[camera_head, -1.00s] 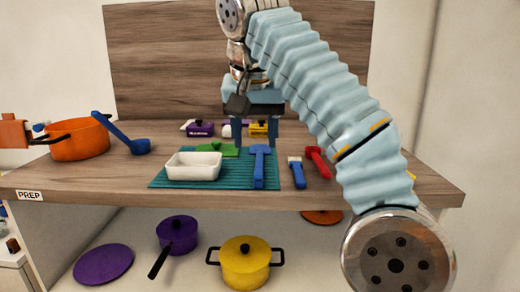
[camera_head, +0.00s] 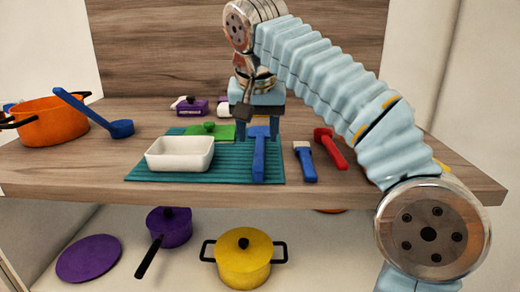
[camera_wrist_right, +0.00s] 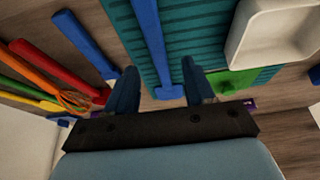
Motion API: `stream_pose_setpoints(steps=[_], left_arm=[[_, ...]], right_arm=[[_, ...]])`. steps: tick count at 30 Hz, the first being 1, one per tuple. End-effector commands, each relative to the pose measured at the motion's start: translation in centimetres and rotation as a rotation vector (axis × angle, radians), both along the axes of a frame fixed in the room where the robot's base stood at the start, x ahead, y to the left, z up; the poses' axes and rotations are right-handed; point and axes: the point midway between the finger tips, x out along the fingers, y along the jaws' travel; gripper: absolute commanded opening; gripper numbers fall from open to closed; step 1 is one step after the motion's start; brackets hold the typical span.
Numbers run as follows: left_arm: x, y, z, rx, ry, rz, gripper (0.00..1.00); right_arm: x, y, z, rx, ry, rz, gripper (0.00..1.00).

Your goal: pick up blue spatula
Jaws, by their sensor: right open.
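The blue spatula (camera_head: 259,160) lies on the teal ribbed mat (camera_head: 225,173), its handle toward the front edge and its flat head toward the back. My right gripper (camera_head: 258,133) points down over the head end, with its two fingers apart. In the right wrist view the spatula (camera_wrist_right: 151,45) runs between the open fingers of the gripper (camera_wrist_right: 160,82), with the head near the fingertips. I see no grip on it; the exact height above the mat is hard to tell. My left gripper is not in view.
A white dish (camera_head: 180,153) and a green lid-like item (camera_head: 208,131) sit left of the spatula. A blue-handled brush (camera_head: 305,162) and a red tool (camera_head: 329,147) lie right. An orange pot (camera_head: 50,121) and a blue ladle (camera_head: 95,113) stand left. Pots are on the shelf below.

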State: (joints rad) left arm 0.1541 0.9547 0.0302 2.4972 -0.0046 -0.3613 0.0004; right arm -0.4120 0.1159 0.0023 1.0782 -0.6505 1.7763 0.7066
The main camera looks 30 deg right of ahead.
Motion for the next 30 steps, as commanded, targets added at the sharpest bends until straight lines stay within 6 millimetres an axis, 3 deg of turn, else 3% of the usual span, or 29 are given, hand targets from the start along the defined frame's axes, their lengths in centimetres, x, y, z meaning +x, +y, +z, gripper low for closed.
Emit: stream_pose_setpoints(steps=[12, 20, 30], left_arm=[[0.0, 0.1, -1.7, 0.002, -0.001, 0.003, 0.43], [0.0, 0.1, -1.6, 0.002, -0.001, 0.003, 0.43], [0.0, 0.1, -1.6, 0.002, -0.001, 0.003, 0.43]], right_arm=[[1.3, -1.1, -5.0, 0.000, 0.001, 0.000, 0.53], [1.4, -1.1, -5.1, 0.000, 0.000, 0.000, 0.53], [1.4, -1.1, -5.1, 0.000, 0.000, 0.000, 0.01]])
